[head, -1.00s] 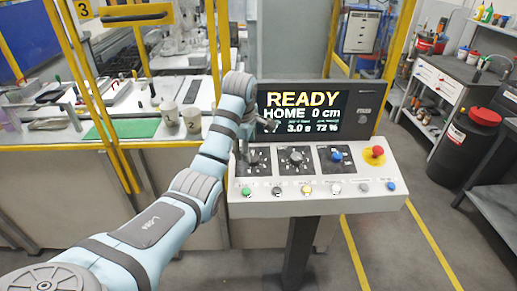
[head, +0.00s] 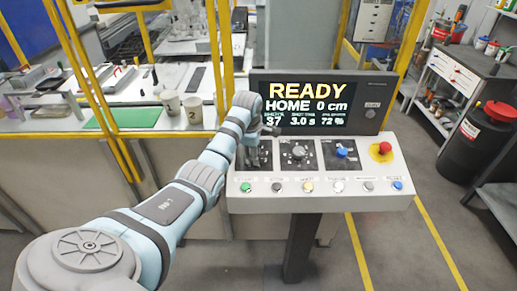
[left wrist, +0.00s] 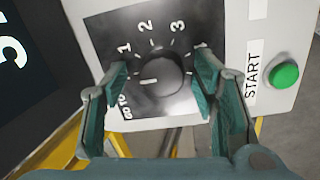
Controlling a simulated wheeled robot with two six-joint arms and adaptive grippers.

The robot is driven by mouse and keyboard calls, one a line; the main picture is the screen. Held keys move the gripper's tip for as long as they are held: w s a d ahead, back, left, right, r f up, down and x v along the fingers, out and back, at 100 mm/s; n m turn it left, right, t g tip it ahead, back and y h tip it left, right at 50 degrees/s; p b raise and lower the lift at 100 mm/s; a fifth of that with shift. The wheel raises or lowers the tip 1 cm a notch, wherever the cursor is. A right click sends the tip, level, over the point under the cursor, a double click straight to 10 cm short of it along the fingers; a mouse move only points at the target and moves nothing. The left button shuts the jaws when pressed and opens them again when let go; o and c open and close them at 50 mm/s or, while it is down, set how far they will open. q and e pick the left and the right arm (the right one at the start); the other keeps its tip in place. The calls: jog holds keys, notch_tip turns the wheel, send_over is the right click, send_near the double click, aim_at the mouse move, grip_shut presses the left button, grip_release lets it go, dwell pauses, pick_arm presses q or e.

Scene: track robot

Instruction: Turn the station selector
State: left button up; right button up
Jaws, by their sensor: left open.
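The station selector is a round black knob (left wrist: 158,75) on a dark plate (left wrist: 100,30) marked GO TO, with 1, 2, 3 and a partly hidden mark around it. Its white pointer line points left in the left wrist view, below the 1. My left gripper (left wrist: 161,70) is open, with one finger on each side of the knob; I cannot tell whether they touch it. In the head view my left gripper (head: 256,150) is over the leftmost dial of the console (head: 325,203) and hides most of it. My right gripper is not in view.
The screen (head: 308,105) reads READY, HOME, 0 cm. A grey dial (head: 298,152), a blue knob (head: 344,152) and a red mushroom button (head: 384,148) sit to the right. A green START button (left wrist: 285,75) and several other buttons line the console's front.

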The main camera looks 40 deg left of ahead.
pick_arm(q)
jog(key=shift+s+r, duration=0.15)
jog(key=shift+s, duration=0.05)
jog(key=shift+c, duration=0.4)
jog(key=shift+s, duration=0.15)
jog(key=c, duration=1.1)
